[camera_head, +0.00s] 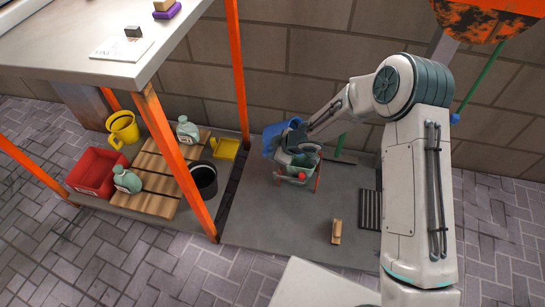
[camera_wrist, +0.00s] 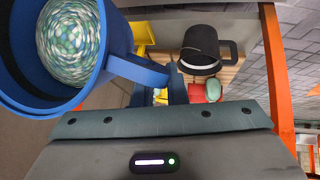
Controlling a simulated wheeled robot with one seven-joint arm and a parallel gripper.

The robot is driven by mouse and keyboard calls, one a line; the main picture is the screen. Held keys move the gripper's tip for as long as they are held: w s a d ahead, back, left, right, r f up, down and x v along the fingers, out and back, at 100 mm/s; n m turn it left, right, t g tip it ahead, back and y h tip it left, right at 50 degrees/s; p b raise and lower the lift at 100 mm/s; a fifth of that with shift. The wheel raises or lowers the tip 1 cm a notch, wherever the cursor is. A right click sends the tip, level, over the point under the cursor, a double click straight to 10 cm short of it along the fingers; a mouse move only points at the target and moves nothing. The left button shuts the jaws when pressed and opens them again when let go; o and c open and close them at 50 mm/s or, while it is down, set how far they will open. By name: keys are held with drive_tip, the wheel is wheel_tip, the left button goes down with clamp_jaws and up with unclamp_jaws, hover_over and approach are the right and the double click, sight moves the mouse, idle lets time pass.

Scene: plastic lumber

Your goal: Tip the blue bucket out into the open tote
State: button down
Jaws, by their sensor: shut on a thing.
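The blue bucket (camera_head: 271,135) is at the end of my arm in the head view, partly hidden behind my gripper (camera_head: 287,146). In the wrist view the bucket (camera_wrist: 20,75) is at the left, with speckled green and white contents (camera_wrist: 68,40) inside. My gripper (camera_wrist: 175,88) is shut on its handle (camera_wrist: 138,70). A red open tote (camera_head: 92,172) stands far left. I cannot tell the bucket's exact tilt.
A wooden pallet (camera_head: 150,178) holds pale green bottles. Orange posts (camera_head: 180,165) support a white table (camera_head: 100,50). A small wooden block (camera_head: 336,231) lies on the grey floor mat.

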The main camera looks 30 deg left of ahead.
drive_tip(key=shift+d+f+y+b, duration=0.15)
drive_tip(key=shift+y+b, duration=0.15)
drive_tip(key=shift+b, duration=0.95)
drive_tip(key=shift+d+y+b, duration=0.25)
drive_tip(key=shift+y+b, duration=0.25)
drive_tip(key=shift+b, duration=0.7)
drive_tip(key=y+b, duration=0.1)
drive_tip(key=b, duration=0.1)
drive_tip(key=d+y+b, duration=0.1)
drive_tip(key=b, duration=0.1)
drive_tip(key=shift+d+r, duration=0.15)
drive_tip(key=shift+r, duration=0.1)
drive_tip(key=d+y, duration=0.1)
drive_tip(key=y, duration=0.1)
drive_tip(key=d+r+y, duration=0.1)
drive_tip(key=y, duration=0.1)
drive_tip(key=d+m+y, duration=0.1)
drive_tip(key=d+y, duration=0.1)
drive_tip(key=y, duration=0.1)
drive_tip(key=shift+w+d+r, duration=0.1)
drive_tip(key=shift+w+r, duration=0.1)
drive_tip(key=shift+r, duration=0.2)
